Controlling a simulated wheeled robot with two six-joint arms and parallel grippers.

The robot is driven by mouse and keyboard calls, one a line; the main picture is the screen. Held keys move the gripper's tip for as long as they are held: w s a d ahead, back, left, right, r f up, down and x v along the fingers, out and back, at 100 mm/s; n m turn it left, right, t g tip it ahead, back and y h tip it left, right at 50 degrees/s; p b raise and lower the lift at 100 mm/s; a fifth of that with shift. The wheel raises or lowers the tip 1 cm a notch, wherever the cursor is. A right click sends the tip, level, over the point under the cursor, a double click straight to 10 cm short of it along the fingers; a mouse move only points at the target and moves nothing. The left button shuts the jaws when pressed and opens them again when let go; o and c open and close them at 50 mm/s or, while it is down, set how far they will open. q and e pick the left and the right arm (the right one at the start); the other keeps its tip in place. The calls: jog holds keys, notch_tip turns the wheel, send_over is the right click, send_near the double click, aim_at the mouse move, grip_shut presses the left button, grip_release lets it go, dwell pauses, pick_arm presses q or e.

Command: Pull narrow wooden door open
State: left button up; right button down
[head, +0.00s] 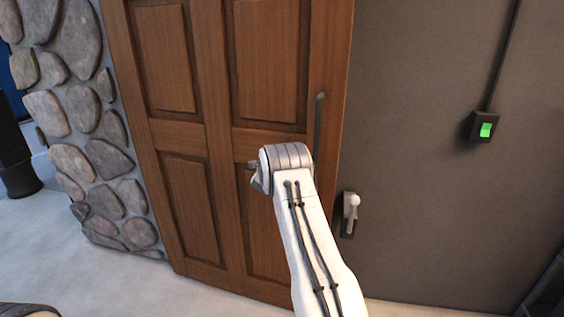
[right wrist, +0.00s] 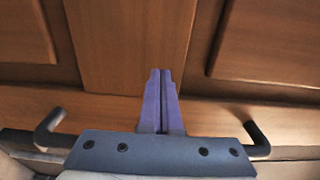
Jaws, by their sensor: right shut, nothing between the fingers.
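The narrow wooden door (head: 215,130) is brown with raised panels and stands upright in the head view. Its grey vertical bar handle (head: 319,125) is near the right edge, the lower part hidden behind my right arm. In the right wrist view, both bent ends of the handle (right wrist: 48,126) show on either side of my gripper, its middle hidden behind the gripper body. My right gripper (right wrist: 162,75) has its purple fingers shut together, empty, in front of the door panel (right wrist: 125,40). I cannot tell whether it touches the door or handle. My left gripper is not in view.
A stone-faced wall (head: 75,110) borders the door on the left. A grey wall (head: 420,60) on the right carries a white lever (head: 352,203) and a green-lit switch (head: 486,129). Pale floor (head: 80,255) is open at the lower left.

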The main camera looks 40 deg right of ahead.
jog(key=s+a+f+n+y+b, duration=0.1)
jog(key=s+a+n+y, duration=0.4)
jog(key=a, duration=1.1)
jog(key=s+a+n+y+b, duration=0.25)
jog(key=a+n+y, duration=0.4)
jog(key=a, duration=0.95)
jog(key=s+a+f+n+y, duration=0.1)
jog(key=s+a+n+y, duration=0.45)
jog(key=a, duration=1.05)
jog(key=s+a+f+n+g+y, duration=0.1)
jog(key=s+a+n+g, duration=0.1)
jog(key=s+a+n, duration=0.45)
jog(key=s+a+f+n+g, duration=0.1)
jog(key=s+a+n+g, duration=0.2)
jog(key=s, duration=0.6)
jog(key=s+d+f+n+g+h, duration=0.1)
jog(key=s+n, duration=0.4)
jog(key=s, duration=0.5)
jog(key=s+d+f+n+g+h, duration=0.1)
jog(key=s+d+n+g, duration=0.2)
jog(key=s, duration=0.7)
jog(key=shift+s+n+g, duration=0.25)
jog(key=shift+n+g, duration=0.45)
jog(key=shift+n, duration=0.25)
jog(key=shift+d+f, duration=0.1)
